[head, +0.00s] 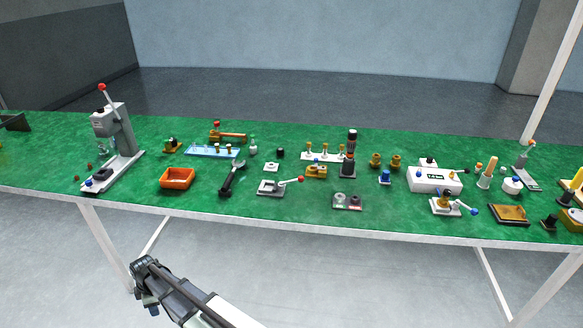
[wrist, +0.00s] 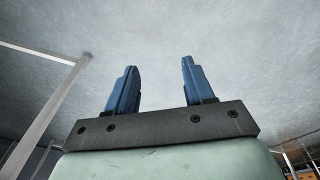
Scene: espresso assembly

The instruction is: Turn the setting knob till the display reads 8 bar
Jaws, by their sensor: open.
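A white box (head: 435,180) with a small dark display (head: 435,177) stands right of the middle of the green bench in the head view. The reading on the display is too small to make out. A dark knob-like part (head: 428,162) shows at the top of the box; I cannot tell whether it is the setting knob. My gripper (head: 146,299) is low at the left, in front of and below the bench edge, far from the box. In the wrist view its two blue fingers (wrist: 159,80) are apart with nothing between them, over bare grey floor.
The green bench (head: 330,217) has a white front edge and legs. A lever press (head: 116,145), an orange tray (head: 177,178) and a wrench (head: 232,179) are at the left. A lever fixture (head: 446,205) with a blue ball stands just in front of the box.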

